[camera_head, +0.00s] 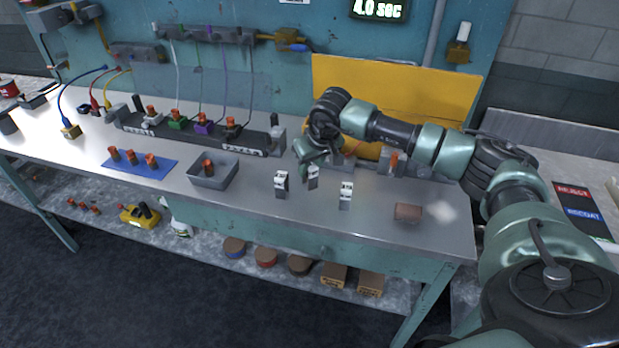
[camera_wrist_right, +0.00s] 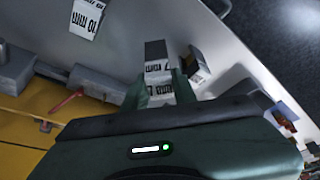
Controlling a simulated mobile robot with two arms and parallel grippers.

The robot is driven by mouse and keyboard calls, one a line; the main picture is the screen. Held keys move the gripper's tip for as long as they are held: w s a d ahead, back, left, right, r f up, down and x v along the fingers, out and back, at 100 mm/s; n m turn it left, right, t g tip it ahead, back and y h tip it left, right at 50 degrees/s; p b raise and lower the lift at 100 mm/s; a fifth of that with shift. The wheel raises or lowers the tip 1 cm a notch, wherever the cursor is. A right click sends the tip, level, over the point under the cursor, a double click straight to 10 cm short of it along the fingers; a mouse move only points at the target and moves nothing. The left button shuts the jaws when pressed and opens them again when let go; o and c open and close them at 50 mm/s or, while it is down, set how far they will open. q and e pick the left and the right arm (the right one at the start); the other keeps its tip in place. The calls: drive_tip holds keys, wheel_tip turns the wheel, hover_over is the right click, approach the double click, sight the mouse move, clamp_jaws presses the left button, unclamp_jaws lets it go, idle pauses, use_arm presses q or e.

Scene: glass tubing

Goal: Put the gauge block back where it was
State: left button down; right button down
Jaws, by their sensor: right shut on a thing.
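Three gauge blocks, dark with white labelled faces, are at the bench's middle front. My right gripper (camera_head: 312,165) is shut on the middle gauge block (camera_head: 313,178), which shows between the fingers in the right wrist view (camera_wrist_right: 156,58). Its label is too small to read surely, and I cannot tell whether its base touches the bench. Another block (camera_head: 281,185) stands just left of it. The block (camera_head: 346,196) to the right reads "10 mm" in the right wrist view (camera_wrist_right: 88,17). My left gripper is out of view.
A grey bin (camera_head: 226,178) and a blue mat (camera_head: 121,168) with several orange-brown pieces lie to the left. A brown pad (camera_head: 408,212) lies at the right front. A yellow panel (camera_head: 400,90) stands behind my right arm. The bench front right of the blocks has bare room.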

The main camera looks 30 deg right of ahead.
sight(310, 182)
drive_tip(key=shift+d+f, duration=0.1)
drive_tip(key=shift+f, duration=0.65)
wheel_tip(310, 182, down, 4)
drive_tip(key=shift+r+p, duration=0.25)
drive_tip(key=shift+p, duration=0.3)
drive_tip(key=shift+f, duration=0.3)
drive_tip(key=shift+f, duration=0.15)
drive_tip(key=c, duration=1.1)
unclamp_jaws()
